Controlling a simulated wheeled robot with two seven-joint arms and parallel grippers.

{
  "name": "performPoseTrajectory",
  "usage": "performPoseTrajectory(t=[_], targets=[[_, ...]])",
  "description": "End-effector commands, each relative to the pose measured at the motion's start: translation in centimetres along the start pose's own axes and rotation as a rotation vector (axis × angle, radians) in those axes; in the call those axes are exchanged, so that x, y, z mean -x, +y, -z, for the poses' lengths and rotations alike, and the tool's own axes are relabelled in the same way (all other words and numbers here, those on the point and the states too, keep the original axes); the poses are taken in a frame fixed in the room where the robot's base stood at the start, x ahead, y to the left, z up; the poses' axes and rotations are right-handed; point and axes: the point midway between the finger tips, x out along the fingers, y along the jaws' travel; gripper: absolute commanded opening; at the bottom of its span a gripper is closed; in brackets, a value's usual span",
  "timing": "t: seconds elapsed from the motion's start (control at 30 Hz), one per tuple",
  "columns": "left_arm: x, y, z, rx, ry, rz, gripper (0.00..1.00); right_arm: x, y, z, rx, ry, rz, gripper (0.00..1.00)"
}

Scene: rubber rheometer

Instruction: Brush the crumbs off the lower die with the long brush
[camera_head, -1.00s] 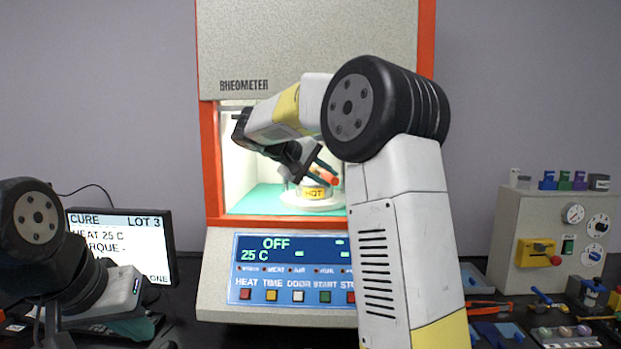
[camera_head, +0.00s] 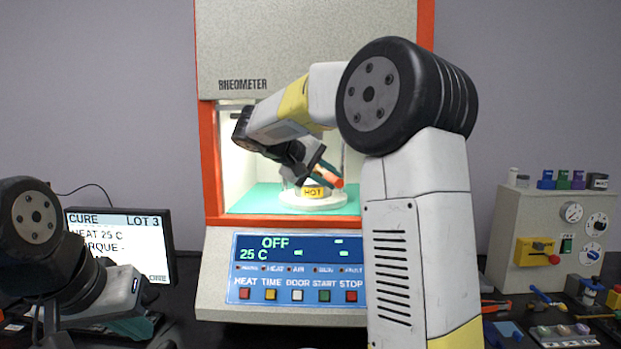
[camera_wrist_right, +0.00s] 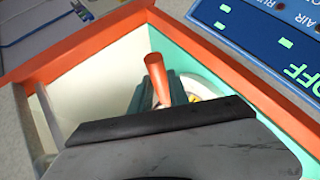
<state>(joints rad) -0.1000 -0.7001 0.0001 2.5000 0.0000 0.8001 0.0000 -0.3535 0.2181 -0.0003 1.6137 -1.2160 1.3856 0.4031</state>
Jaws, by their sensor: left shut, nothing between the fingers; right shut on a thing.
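My right gripper (camera_head: 320,170) is inside the rheometer's open chamber, shut on an orange-handled tool, which I take to be the long brush (camera_head: 335,181). The orange handle (camera_wrist_right: 156,78) also shows in the right wrist view; its bristles are hidden. The lower die sits on a round white base (camera_head: 300,206) with a yellow HOT label (camera_head: 313,192), just below the gripper. The gripper partly covers the die's top, and I cannot make out crumbs or whether the brush touches it. My left gripper (camera_head: 135,326) is shut and empty at the lower left, below the monitor.
The rheometer's orange frame (camera_head: 212,165) bounds the chamber closely; its panel (camera_head: 298,268) reads OFF, 25 C. A monitor (camera_head: 125,243) stands left. A grey box with dials (camera_head: 545,235) and several small tools and parts crowd the right of the bench.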

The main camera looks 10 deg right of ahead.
Motion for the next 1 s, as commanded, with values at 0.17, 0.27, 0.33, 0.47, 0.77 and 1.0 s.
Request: performPoseTrajectory(t=[0.17, 0.27, 0.33, 0.47, 0.77, 1.0], targets=[[0.0, 0.0, 0.0, 0.0, 0.0, 0.0, 0.0, -0.4, 0.0, 0.4, 0.001, -0.002, 0.001, 0.0], [0.0, 0.0, 0.0, 0.0, 0.0, 0.0, 0.0, -0.8, 0.1, 0.9, 0.0, -0.003, 0.001, 0.0], [0.0, 0.0, 0.0, 0.0, 0.0, 0.0, 0.0, -1.1, 0.2, 1.3, 0.001, -0.003, 0.0, 0.0], [0.0, 0.0, 0.0, 0.0, 0.0, 0.0, 0.0, -1.6, 0.4, 2.0, 0.001, -0.004, 0.0, 0.0], [0.0, 0.0, 0.0, 0.0, 0.0, 0.0, 0.0, -1.5, 0.4, 1.9, 0.002, -0.002, 0.001, 0.0], [0.0, 0.0, 0.0, 0.0, 0.0, 0.0, 0.0, -0.4, 0.3, 0.7, 0.0, 0.001, 0.001, 0.0]])
